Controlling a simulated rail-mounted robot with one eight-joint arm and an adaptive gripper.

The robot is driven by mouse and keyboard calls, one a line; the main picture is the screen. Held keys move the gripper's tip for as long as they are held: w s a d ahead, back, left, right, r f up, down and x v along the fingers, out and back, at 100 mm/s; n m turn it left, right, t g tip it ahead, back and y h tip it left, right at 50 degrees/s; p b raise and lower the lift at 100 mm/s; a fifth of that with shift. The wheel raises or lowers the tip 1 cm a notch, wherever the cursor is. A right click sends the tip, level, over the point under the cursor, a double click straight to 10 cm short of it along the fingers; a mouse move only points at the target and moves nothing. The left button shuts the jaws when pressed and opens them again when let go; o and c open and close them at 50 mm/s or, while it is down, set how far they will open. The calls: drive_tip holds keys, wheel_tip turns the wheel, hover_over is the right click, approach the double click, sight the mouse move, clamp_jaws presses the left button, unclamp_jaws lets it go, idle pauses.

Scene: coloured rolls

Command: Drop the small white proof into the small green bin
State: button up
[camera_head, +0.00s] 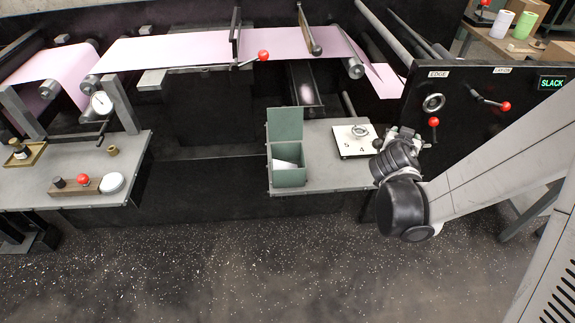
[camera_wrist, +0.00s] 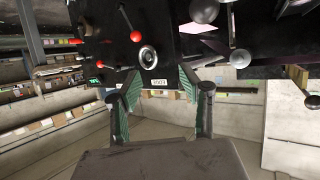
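The small green bin (camera_head: 291,178) stands at the left front of the middle grey table, its green lid (camera_head: 285,124) raised at the back. A small white piece (camera_head: 285,165), perhaps the proof, shows inside the bin's opening; its full shape is hidden by the bin's walls. My gripper (camera_head: 408,134) is to the right of the bin, in front of the black panel and clear of the bin. In the wrist view my gripper (camera_wrist: 160,90) has its two green-padded fingers apart with nothing between them. The bin does not show clearly in the wrist view.
A white plate with a dial (camera_head: 351,143) lies right of the bin. The black panel (camera_head: 462,120) carries red-knobbed levers and a handwheel (camera_head: 433,102). A pink web (camera_head: 200,48) runs across behind. The left table (camera_head: 70,165) holds a gauge and small parts.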

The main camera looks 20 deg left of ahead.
drive_tip(key=shift+s+d+f, duration=0.1)
drive_tip(key=shift+s+d, duration=0.05)
drive_tip(key=shift+d, duration=1.05)
drive_tip(key=s+d+r+g, duration=0.4)
drive_tip(key=s+d+r, duration=0.2)
drive_tip(key=s+r, duration=0.45)
drive_tip(key=s+n+g+y, duration=0.2)
drive_tip(key=s+y, duration=0.1)
drive_tip(key=s, duration=1.5)
drive_tip(key=shift+s+a+r+n, duration=0.15)
drive_tip(key=shift+a+r+n, duration=0.15)
drive_tip(key=shift+a+r, duration=0.1)
